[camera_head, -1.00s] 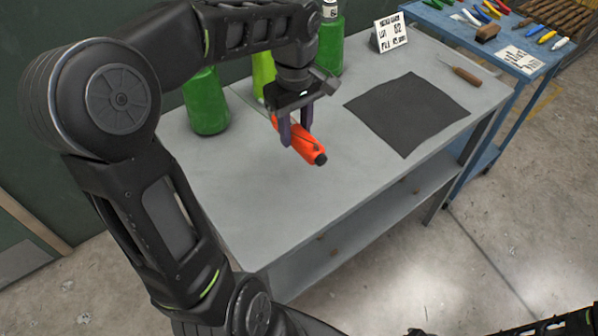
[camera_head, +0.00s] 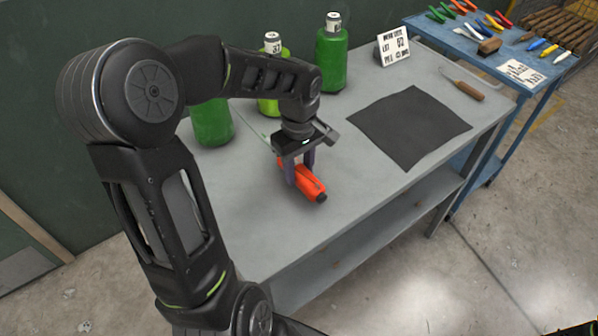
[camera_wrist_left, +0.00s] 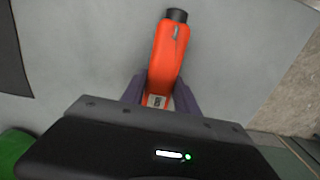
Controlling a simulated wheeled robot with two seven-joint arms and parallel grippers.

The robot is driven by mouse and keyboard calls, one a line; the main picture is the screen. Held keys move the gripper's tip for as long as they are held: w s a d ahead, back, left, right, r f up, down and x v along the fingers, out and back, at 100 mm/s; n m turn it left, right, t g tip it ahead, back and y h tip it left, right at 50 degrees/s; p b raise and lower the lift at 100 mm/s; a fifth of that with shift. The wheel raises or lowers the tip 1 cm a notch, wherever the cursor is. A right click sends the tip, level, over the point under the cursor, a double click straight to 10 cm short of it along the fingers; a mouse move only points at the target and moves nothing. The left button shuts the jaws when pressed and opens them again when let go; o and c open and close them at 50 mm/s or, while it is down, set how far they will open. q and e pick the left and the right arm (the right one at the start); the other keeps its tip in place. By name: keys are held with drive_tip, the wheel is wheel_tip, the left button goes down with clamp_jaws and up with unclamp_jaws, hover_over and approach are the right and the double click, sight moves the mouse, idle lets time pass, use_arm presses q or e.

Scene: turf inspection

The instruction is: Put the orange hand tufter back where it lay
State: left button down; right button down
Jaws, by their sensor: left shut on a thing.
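The orange hand tufter (camera_head: 312,187) with a black end is between the fingers of my left gripper (camera_head: 300,178), which is shut on it. It is low over the grey table (camera_head: 350,205), near the front edge; I cannot tell whether it touches the top. In the left wrist view the tufter (camera_wrist_left: 170,52) points away from the fingers (camera_wrist_left: 160,92), black end outermost, with a small white label near the grip. My right gripper does not show.
Green bottles (camera_head: 332,58) stand along the back of the table. A dark square mat (camera_head: 408,125), a white sign card (camera_head: 394,47) and a wooden-handled awl (camera_head: 466,88) lie or stand to the right. A blue tool table (camera_head: 455,38) adjoins. Table surface between tufter and mat is clear.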

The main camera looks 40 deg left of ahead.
sight(299, 169)
use_arm(q)
drive_tip(key=shift+f, duration=0.75)
drive_tip(key=c, duration=1.4)
unclamp_jaws()
drive_tip(key=shift+f, duration=0.2)
drive_tip(key=o, duration=0.5)
drive_tip(key=shift+r, duration=0.1)
drive_tip(key=shift+r, duration=0.1)
wheel_tip(299, 169, up, 12)
drive_tip(key=shift+b, duration=0.35)
